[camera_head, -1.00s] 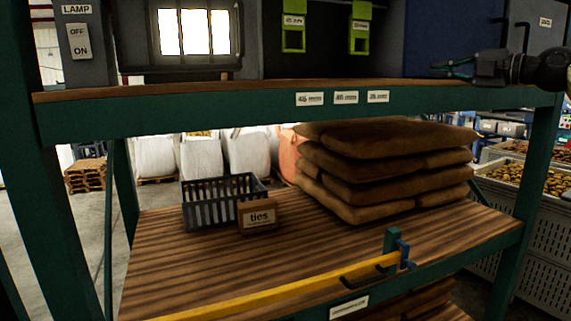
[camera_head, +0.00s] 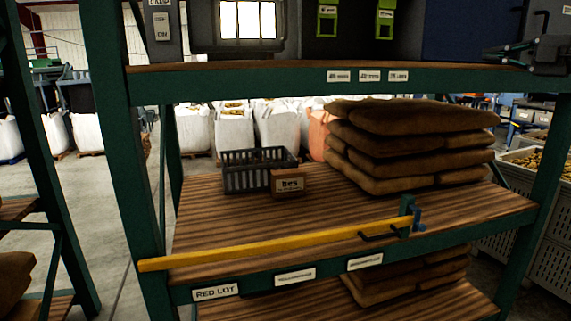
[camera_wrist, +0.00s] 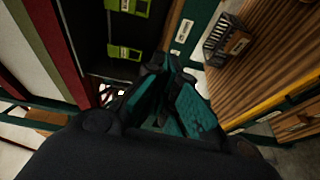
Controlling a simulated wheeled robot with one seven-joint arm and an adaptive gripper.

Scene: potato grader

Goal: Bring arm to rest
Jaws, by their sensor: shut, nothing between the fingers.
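My gripper (camera_head: 500,54) is at the upper right of the head view, in front of the upper shelf and a dark blue panel. Its dark fingers point left, and it holds nothing. In the wrist view my gripper (camera_wrist: 172,80) fills the middle, its teal-padded fingers closed together at the tips. Beyond the fingers are the rack's shelves, apart from them as far as I can tell.
The green rack (camera_head: 115,130) stands close in front. Its middle shelf holds a grey basket (camera_head: 245,177), a ties box (camera_head: 289,183) and stacked brown sacks (camera_head: 410,150). A yellow bar (camera_head: 290,242) runs along the front edge. A crate of potatoes (camera_head: 500,220) stands at right.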

